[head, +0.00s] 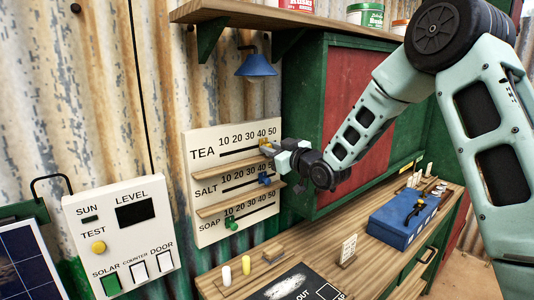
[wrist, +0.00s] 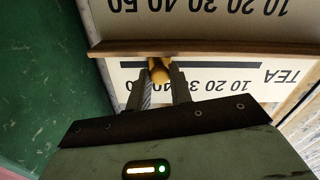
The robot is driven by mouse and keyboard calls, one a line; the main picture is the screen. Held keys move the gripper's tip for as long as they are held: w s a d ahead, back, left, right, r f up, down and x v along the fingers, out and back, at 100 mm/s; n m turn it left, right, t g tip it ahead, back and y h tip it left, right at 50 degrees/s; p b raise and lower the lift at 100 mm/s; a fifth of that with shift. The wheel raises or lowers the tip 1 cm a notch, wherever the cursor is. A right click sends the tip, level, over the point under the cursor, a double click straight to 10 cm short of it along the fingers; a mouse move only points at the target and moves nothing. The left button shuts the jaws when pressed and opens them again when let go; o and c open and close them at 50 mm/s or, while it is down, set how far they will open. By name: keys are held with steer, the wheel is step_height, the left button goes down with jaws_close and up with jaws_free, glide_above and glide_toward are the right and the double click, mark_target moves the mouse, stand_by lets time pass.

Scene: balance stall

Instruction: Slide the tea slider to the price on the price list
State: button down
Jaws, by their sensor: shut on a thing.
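The tea slider's yellow knob (head: 264,143) sits on the TEA row of the white price board (head: 206,238), near the 40 mark; its exact setting is unclear. My gripper (head: 276,147) is shut on this knob. In the upside-down wrist view the fingers (wrist: 160,84) flank the yellow knob (wrist: 159,72) in its dark slot (wrist: 225,65) and hide some numbers. A small white card (head: 348,248) with writing stands on the counter; it may be the price list, but its text is too small to read.
Below are the blue salt knob (head: 264,181) and green soap knob (head: 231,225). Thin wooden ledges (head: 238,175) separate the rows. A blue lamp (head: 257,66) hangs above. The counter (head: 215,283) holds a blue box (head: 401,222) and a dark board (head: 290,286). A switch panel (head: 122,236) stands left.

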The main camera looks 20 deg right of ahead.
steer(key=c, duration=1.3)
jaws_free()
steer(key=shift+o, duration=0.2)
steer(key=shift+s, duration=0.1)
steer(key=b+v, duration=0.5)
steer(key=v, duration=1.2)
steer(key=shift+s, duration=0.15)
steer(key=shift+c, duration=0.3)
